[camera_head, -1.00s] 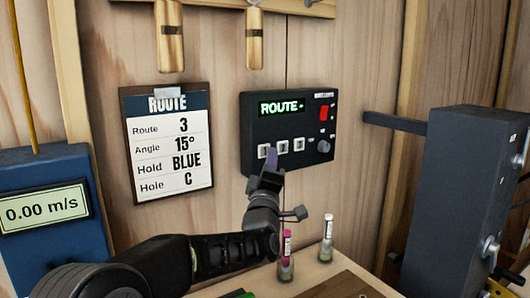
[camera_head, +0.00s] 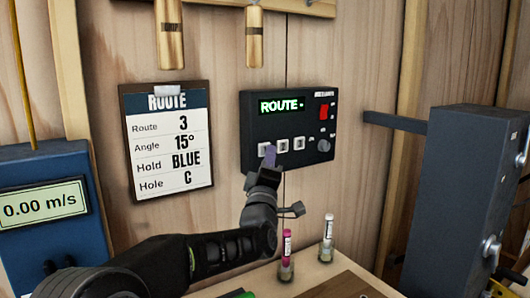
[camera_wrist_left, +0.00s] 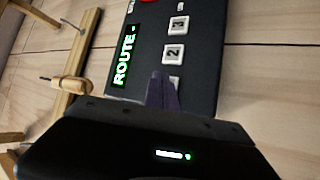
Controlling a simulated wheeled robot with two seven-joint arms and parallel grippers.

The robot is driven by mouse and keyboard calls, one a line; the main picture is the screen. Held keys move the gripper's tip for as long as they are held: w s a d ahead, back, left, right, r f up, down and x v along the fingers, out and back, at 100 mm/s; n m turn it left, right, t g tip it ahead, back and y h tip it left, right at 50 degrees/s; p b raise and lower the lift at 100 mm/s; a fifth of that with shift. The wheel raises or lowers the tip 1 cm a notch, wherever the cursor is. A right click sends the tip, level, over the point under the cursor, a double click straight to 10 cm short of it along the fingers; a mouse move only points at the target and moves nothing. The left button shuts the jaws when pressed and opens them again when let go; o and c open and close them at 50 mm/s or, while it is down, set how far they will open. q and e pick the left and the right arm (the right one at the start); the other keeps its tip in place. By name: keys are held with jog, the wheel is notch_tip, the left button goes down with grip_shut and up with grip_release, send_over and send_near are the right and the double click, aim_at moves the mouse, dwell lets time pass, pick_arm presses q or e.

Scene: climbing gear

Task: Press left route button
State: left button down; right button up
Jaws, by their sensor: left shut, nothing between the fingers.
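The route panel (camera_head: 290,108) is a black box on the wooden wall with a green display reading "ROUTE -". Its row of white buttons runs under the display. The left button (camera_head: 264,149) is partly hidden by my left gripper (camera_head: 269,156), whose purple fingertips are shut and empty in front of it. In the left wrist view the fingertips (camera_wrist_left: 163,90) overlap the left button (camera_wrist_left: 175,82), while the "2" button (camera_wrist_left: 173,53) and the "3" button (camera_wrist_left: 179,25) show clear. I cannot tell whether the fingertips touch the button. My right gripper is out of view.
A route card (camera_head: 168,142) reading Route 3 hangs left of the panel. Two small vials (camera_head: 286,257) (camera_head: 326,240) stand on the bench below. A dark grey box (camera_head: 460,195) stands at right, and a blue speed display unit (camera_head: 50,215) at left.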

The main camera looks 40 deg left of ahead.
pick_arm(q)
jog(key=shift+w+a+b, duration=0.1)
jog(key=shift+a+b, duration=0.25)
jog(key=shift+b, duration=0.1)
dwell(0.5)
dwell(0.3)
jog(key=shift+s+d+b, duration=0.25)
jog(key=shift+d+b, duration=0.3)
jog(key=shift+d, duration=0.2)
jog(key=shift+s+d+b, duration=0.25)
jog(key=shift+d+b, duration=0.05)
jog(key=shift+d, duration=0.5)
jog(key=shift+s+d+b, duration=0.2)
jog(key=shift+d+b, duration=0.1)
jog(key=shift+d, duration=0.5)
jog(key=shift+s+d+b, duration=0.25)
jog(key=shift+d+b, duration=0.05)
jog(key=shift+d, duration=0.5)
